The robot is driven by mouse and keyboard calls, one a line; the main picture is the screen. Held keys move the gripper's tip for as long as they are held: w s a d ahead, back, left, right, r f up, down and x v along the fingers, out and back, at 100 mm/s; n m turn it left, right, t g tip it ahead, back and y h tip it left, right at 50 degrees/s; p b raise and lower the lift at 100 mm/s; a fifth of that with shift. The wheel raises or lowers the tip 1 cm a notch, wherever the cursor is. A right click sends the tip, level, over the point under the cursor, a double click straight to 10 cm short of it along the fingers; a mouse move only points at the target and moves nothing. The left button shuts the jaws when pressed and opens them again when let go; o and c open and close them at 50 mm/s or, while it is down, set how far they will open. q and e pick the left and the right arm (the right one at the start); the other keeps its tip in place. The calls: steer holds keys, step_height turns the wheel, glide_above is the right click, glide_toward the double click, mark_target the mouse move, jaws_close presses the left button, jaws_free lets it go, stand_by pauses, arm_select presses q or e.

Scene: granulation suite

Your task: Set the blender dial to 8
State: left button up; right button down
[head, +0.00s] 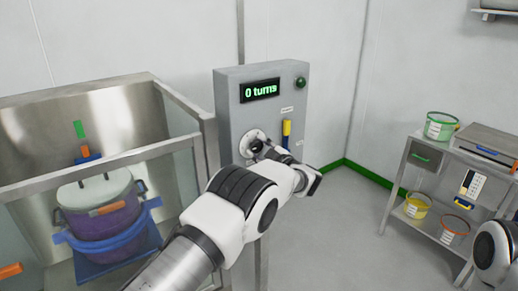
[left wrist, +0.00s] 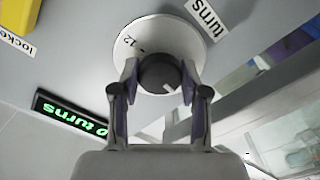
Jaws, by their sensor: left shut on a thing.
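The blender dial is a dark round knob (left wrist: 158,73) on a white round plate (left wrist: 150,32), seen in the left wrist view, where the picture is turned over. A "12" shows on the plate, and a small white mark on the knob's edge; other numbers are hidden. In the head view the plate (head: 247,138) is on the grey control box (head: 227,105). My left gripper (left wrist: 157,80) is shut on the knob, one finger on each side. The display (head: 260,90) reads "0 turns" in green. My right gripper is out of view.
A shelf cart (head: 412,165) with buckets stands at the right. Floor between is clear.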

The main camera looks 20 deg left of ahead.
arm_select(q)
steer(key=m+p, duration=0.1)
steer(key=m, duration=0.4)
steer(key=shift+m, duration=0.3)
steer(key=m+p, duration=0.1)
steer(key=m, duration=1)
steer(key=shift+m+p, duration=0.3)
steer(key=shift+m, duration=0.1)
steer(key=m, duration=0.5)
steer(key=shift+m+p, duration=0.3)
steer(key=o, duration=1.1)
steer(key=shift+a, duration=0.1)
steer(key=shift+o, duration=0.2)
